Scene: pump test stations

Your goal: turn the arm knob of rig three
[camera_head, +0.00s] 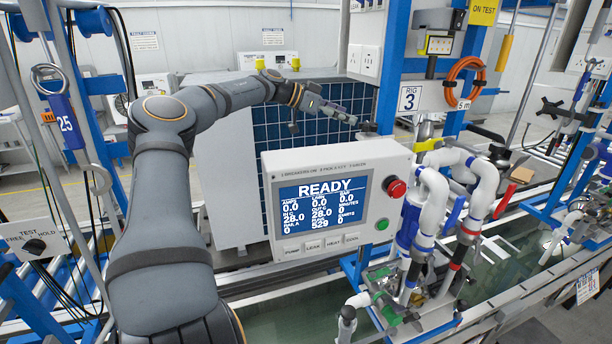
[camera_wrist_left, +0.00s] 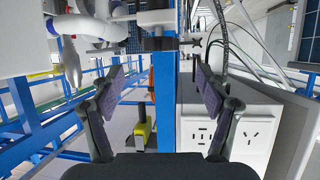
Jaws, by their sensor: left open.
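My left arm reaches across above the white control box, and my left gripper (camera_head: 338,110) is in front of the dark blue gridded panel, pointing right towards that post. In the left wrist view the two fingers of my left gripper (camera_wrist_left: 166,95) stand wide apart with nothing between them; the blue post and a white socket box lie beyond. A small dark knob-like part (camera_head: 367,127) is just right of the fingertips, apart from them. I cannot tell whether it is the arm knob. My right gripper is not in view.
A white control box (camera_head: 402,160) with a READY screen and red button (camera_head: 396,187) stands below the gripper. White pipes (camera_head: 433,190) and an orange hose coil (camera_head: 465,80) are to the right. A FREE/HOLD/TEST knob plate (camera_head: 35,246) is at far left. The socket box (camera_wrist_left: 226,130) is close.

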